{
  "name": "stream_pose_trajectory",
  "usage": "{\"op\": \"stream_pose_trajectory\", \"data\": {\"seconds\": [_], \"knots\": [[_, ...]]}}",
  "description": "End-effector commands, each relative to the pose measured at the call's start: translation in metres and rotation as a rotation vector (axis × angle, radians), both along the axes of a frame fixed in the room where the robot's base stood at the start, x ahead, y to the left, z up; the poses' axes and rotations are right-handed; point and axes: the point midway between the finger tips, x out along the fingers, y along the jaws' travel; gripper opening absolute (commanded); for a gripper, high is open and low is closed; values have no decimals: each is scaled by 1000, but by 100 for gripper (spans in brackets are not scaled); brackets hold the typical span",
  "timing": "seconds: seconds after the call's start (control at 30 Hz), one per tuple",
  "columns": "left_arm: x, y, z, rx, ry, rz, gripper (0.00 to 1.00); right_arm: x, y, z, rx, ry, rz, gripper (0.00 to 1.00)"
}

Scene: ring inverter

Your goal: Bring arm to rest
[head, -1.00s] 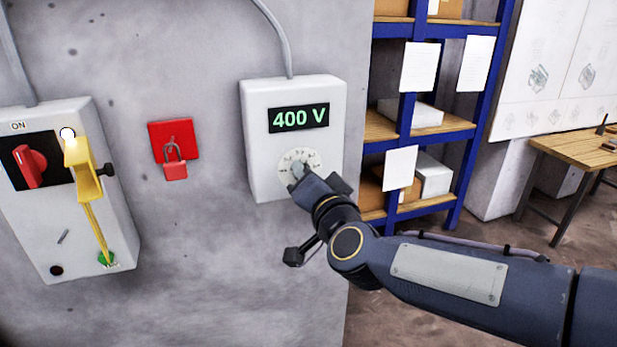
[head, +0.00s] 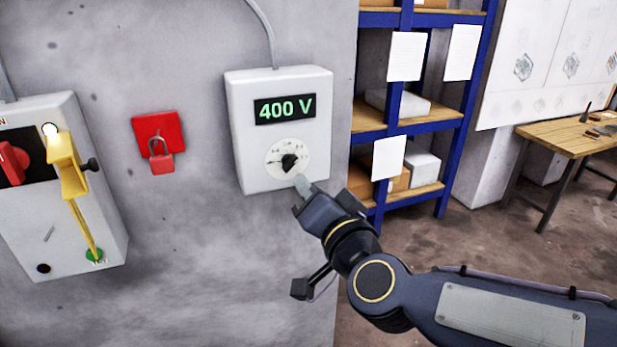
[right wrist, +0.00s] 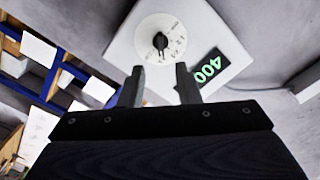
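My right gripper (head: 301,187) is just below and in front of the white meter box (head: 240,130), apart from its black dial knob (head: 289,161). In the right wrist view its two fingers (right wrist: 160,85) stand apart with nothing between them. The knob (right wrist: 160,41) shows beyond the fingertips on its round white scale. The box display (head: 285,109) reads 400 V in green. My right arm comes in from the lower right. My left gripper is not in view.
A grey box (head: 70,250) at left carries a red switch (head: 12,163) and a yellow lever (head: 66,165). A red plate (head: 158,128) with a padlock (head: 162,160) hangs between the boxes. A blue shelf (head: 470,70) and a wooden table (head: 560,138) stand at right.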

Motion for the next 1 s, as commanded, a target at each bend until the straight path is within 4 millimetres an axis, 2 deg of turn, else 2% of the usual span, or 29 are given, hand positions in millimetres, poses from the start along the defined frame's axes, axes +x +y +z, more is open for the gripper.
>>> {"op": "stream_pose_trajectory", "data": {"seconds": [0.13,0.27,0.37,0.5,0.6,0.7,0.8,1.0], "knots": [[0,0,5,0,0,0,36,-10,-26,-6,-42,38,65,30],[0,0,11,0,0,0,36,-42,-66,-35,-151,154,167,30],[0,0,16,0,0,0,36,-82,-98,-75,-258,306,230,30],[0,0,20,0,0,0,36,-145,-139,-132,-380,556,266,30],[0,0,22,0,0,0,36,-181,-158,-160,-428,702,266,30],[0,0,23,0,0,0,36,-206,-169,-176,-453,800,263,30],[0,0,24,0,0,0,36,-218,-174,-184,-464,847,263,30],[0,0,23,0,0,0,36,-220,-174,-186,-466,856,265,30]]}}
